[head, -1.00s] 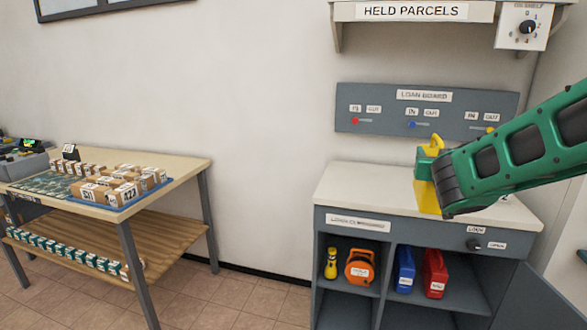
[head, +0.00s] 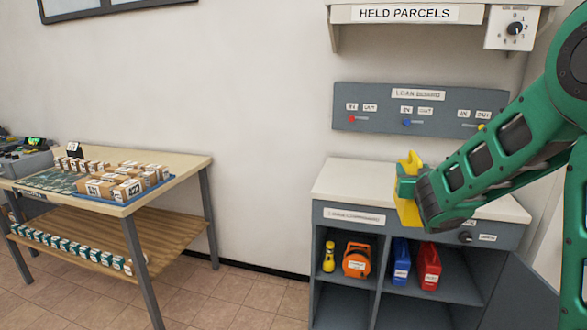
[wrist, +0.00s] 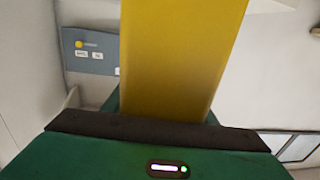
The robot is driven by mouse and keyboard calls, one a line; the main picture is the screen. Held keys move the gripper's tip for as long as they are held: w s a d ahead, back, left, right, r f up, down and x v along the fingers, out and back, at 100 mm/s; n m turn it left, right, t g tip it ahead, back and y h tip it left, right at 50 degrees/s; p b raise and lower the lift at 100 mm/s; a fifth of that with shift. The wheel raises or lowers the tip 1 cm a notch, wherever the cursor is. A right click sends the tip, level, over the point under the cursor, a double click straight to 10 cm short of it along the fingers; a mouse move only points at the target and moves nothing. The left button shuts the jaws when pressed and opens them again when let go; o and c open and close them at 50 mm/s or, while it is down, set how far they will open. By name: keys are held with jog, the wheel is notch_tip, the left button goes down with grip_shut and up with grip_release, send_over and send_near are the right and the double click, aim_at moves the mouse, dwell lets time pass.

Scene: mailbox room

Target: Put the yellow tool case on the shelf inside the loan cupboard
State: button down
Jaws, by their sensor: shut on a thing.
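The yellow tool case (head: 411,170) is held in my gripper (head: 414,188), above the front part of the loan cupboard's white top. In the wrist view the yellow case (wrist: 180,60) fills the middle, and my green gripper body (wrist: 90,155) shows below it. My fingertips are mostly hidden by the case and the arm. The loan cupboard (head: 350,218) is grey and its door (head: 525,300) stands open at the right. On its shelf (head: 450,287) are a yellow torch (head: 328,257), an orange reel (head: 357,260), a blue case (head: 401,262) and a red case (head: 429,267).
The loan board (head: 415,110) is on the wall above the cupboard, with the held parcels shelf (head: 440,14) higher up. A wooden table (head: 185,165) with parcels stands at the left. Shelf room shows right of the red case.

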jog(key=w+a+f+n+y, duration=0.1)
jog(key=w+a+f+y, duration=0.15)
jog(key=f, duration=0.55)
jog(key=w+a+f+n+y, duration=0.1)
jog(key=a+f, duration=0.2)
jog(key=f, duration=0.4)
jog(key=s+f, duration=0.4)
jog(key=f, duration=0.4)
jog(key=s+f, duration=0.3)
jog(key=f, duration=0.6)
jog(key=shift+s+f, duration=0.2)
jog(key=shift+s, duration=0.25)
